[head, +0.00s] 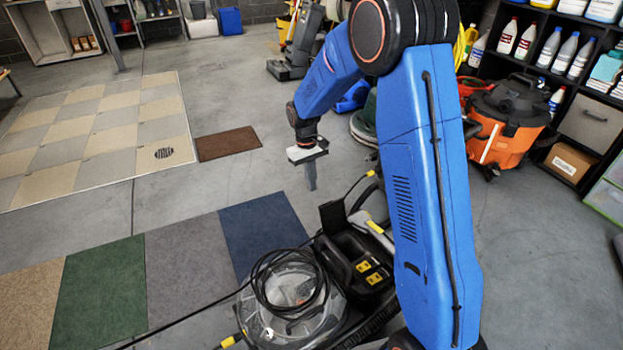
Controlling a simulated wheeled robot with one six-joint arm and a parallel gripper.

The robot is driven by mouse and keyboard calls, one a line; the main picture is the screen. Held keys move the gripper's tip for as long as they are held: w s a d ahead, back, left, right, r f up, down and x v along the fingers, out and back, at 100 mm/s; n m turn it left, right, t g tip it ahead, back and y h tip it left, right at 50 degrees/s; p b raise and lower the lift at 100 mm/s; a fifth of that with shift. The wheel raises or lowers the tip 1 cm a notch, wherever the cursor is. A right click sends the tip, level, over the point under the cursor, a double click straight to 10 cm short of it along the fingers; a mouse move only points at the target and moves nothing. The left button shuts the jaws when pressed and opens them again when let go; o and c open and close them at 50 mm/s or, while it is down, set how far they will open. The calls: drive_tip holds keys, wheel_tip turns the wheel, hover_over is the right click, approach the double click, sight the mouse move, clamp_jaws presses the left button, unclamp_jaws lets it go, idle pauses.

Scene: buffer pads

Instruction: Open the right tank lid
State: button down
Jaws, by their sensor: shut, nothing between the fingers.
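A cleaning machine stands low in the middle of the head view. Its clear round tank cover (283,292) is on the left, with a coiled black cord (290,285) lying over it. On its right is a black body (362,255) with yellow labels. A black flap (333,217) stands upright at that body's far left corner. I cannot tell for sure which part is the right tank lid; my blue arm covers the machine's right side. My gripper (311,186) is shut and empty, pointing down, above and beyond the flap, apart from the machine.
An orange and black vacuum (505,120) stands right, before a shelf of bottles (550,45). Colored carpet pads (190,262) lie left of the machine, with a cord running across the floor. A brown mat (228,143) and a tiled area (100,140) lie farther back. Bare floor lies around the mat.

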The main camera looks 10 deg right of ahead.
sight(330, 216)
drive_tip(key=shift+s+d+f, duration=0.25)
drive_tip(key=shift+s+f, duration=0.4)
drive_tip(key=shift+s, duration=0.05)
drive_tip(key=shift+s+d+f, duration=0.2)
drive_tip(key=shift+s+f, duration=0.45)
drive_tip(key=shift+s, duration=0.1)
drive_tip(key=shift+s+d+f, duration=0.25)
drive_tip(key=shift+s+f, duration=0.4)
drive_tip(key=shift+s, duration=0.05)
drive_tip(key=shift+s+d+r+t+y, duration=0.15)
drive_tip(key=shift+s+d+r+t, duration=0.15)
drive_tip(key=shift+s+r, duration=0.3)
drive_tip(key=shift+s+d+r+t+y, duration=0.15)
drive_tip(key=shift+s+r+t, duration=0.2)
drive_tip(key=shift+s, duration=0.3)
